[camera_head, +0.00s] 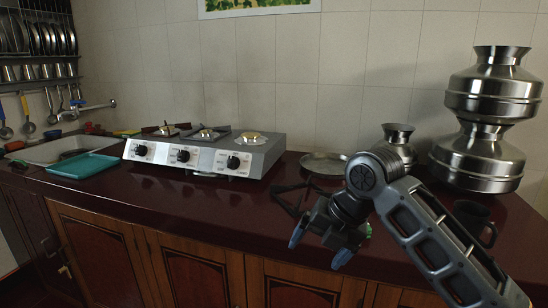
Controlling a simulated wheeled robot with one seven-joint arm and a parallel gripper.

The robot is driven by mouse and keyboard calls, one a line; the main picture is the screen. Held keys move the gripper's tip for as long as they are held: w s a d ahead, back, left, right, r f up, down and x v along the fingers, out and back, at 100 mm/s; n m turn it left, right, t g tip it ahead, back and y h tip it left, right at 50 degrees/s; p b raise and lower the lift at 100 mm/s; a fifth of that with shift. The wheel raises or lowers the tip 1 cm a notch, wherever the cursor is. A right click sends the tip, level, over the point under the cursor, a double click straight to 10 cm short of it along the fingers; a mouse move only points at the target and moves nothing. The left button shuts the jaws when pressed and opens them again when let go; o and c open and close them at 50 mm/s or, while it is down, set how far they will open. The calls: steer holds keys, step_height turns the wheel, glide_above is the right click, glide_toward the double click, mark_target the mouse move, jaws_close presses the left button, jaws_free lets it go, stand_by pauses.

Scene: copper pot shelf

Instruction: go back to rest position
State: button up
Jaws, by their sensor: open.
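My gripper (321,248) is at the lower middle right of the head view, with its two blue-grey fingertips spread apart. It is open, with nothing seen between the fingers. It hangs over the front edge of the dark red counter (240,212), pointing down and to the left. My arm reaches in from the lower right and bends down at the elbow. A small green thing shows just behind the gripper, mostly hidden.
A steel stove (208,157) and a teal tray (85,166) stand to the left. A flat metal plate (324,162) and a dark frame (289,197) lie behind my gripper. Steel pots (477,157) and a dark mug (472,217) stand right. Wooden cabinets (200,268) are below.

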steer(key=s+a+f+m+t+y, duration=0.55)
steer(key=s+a+f+m, duration=0.45)
steer(key=m, duration=0.4)
steer(key=s+d+f+m+t+h, duration=0.1)
steer(key=s+d+m+t+h, duration=0.1)
steer(key=s+d+m, duration=0.45)
steer(key=s+d+f+m+t+h+p, duration=0.1)
steer(key=s+d+m+h, duration=0.15)
steer(key=s, duration=0.65)
steer(key=s+d+f+m+t+h, duration=0.1)
steer(key=s+d+m+t+h, duration=0.1)
steer(key=s+d+m, duration=0.35)
steer(key=s+d+r+m+h, duration=0.1)
steer(key=s+d+r, duration=0.1)
steer(key=s, duration=0.4)
steer(key=s+d+r+m+t, duration=0.1)
steer(key=s+d+r+m, duration=0.1)
steer(key=s, duration=0.4)
steer(key=s+d+r+m+h, duration=0.1)
steer(key=s+d+r, duration=0.3)
steer(key=s+r, duration=0.1)
steer(key=shift+s+r+h, duration=0.3)
steer(key=shift+s+r, duration=0.1)
steer(key=shift+r, duration=0.1)
steer(key=shift+o, duration=0.3)
